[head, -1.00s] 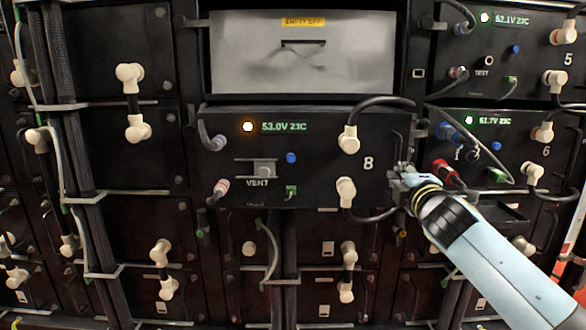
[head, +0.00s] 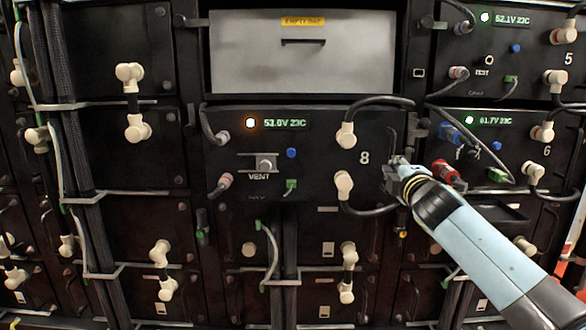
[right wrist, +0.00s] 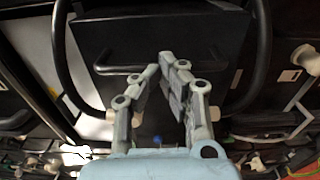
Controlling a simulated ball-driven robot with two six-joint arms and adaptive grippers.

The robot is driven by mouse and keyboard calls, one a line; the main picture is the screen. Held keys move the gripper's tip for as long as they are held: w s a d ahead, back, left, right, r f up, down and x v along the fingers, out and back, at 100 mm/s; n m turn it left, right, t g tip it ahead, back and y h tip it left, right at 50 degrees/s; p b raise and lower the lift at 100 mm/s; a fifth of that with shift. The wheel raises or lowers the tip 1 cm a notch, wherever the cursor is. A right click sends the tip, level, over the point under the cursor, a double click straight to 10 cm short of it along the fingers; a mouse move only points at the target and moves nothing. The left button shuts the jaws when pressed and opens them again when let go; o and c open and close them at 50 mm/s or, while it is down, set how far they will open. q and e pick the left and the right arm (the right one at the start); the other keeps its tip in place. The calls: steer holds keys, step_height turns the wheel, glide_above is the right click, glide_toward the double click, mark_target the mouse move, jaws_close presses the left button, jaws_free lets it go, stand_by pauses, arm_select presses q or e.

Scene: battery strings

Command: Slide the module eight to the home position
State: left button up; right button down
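Module eight (head: 325,175) is the wide black unit in the middle of the head view, marked "8", with an amber light and a display reading about 53.0V. Its black handle (head: 390,145) is at its right edge. My right gripper (head: 398,168) is at this handle. In the right wrist view, the fingertips (right wrist: 158,62) come close together at the handle bar (right wrist: 115,69) and look closed on it. The fingers hide part of the bar. How far the module's front stands from its neighbours is hard to tell. My left gripper is not in view.
Above module eight is a grey panel (head: 305,65) labelled as an empty bay. Modules five (head: 540,45) and six (head: 465,165) are on the right. Black cables (head: 385,101) with white connectors (head: 345,135) loop from module eight's right side, close to my gripper.

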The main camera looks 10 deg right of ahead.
mark_target(383, 160)
steer(key=shift+b+x, duration=0.35)
steer(key=shift+x, duration=1.35)
steer(key=shift+b+x, duration=0.85)
steer(key=shift+x, duration=1.6)
steer(key=shift+s+a+f+p, duration=0.15)
steer(key=shift+s+f+p, duration=0.15)
steer(key=shift+s+p, duration=0.3)
steer(key=v, duration=0.1)
steer(key=p+v, duration=0.1)
steer(key=v, duration=0.1)
steer(key=shift+s+r, duration=0.3)
steer(key=shift+r, duration=0.05)
arm_select(q)
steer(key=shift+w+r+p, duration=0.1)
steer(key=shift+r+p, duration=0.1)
steer(key=shift+p, duration=0.2)
arm_select(e)
steer(key=v, duration=0.3)
steer(key=shift+s+f, duration=0.1)
